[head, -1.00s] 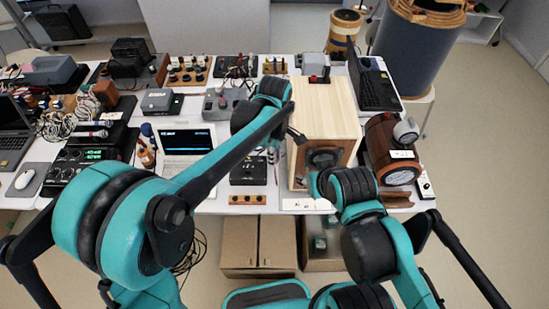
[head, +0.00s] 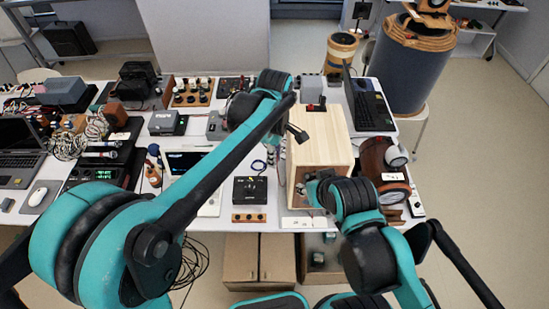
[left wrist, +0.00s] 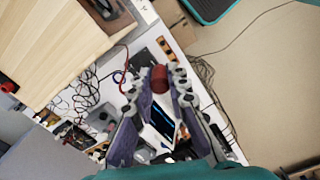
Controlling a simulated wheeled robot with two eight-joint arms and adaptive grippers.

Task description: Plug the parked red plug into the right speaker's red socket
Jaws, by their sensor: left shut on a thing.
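A red cylindrical plug (left wrist: 159,78) sits between the fingertips of my left gripper (left wrist: 160,88) in the left wrist view. The gripper is shut on it. In the head view my left gripper (head: 298,133) is small and dark, over the left side of a pale wooden speaker box (head: 318,142). The box also fills the upper left of the wrist view (left wrist: 50,40). A small red part (left wrist: 8,85) shows at its edge there, too small to identify. I cannot make out a red socket. My right gripper (head: 308,193) is mostly hidden at the speaker's front; its jaws are unclear.
A black box with a knob (head: 250,190) and a white laptop (head: 188,162) stand left of the speaker. A brown rounded wooden unit (head: 383,165) and a dark laptop (head: 371,105) stand right. A thin red cable (left wrist: 125,62) loops near the held plug. The table is crowded.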

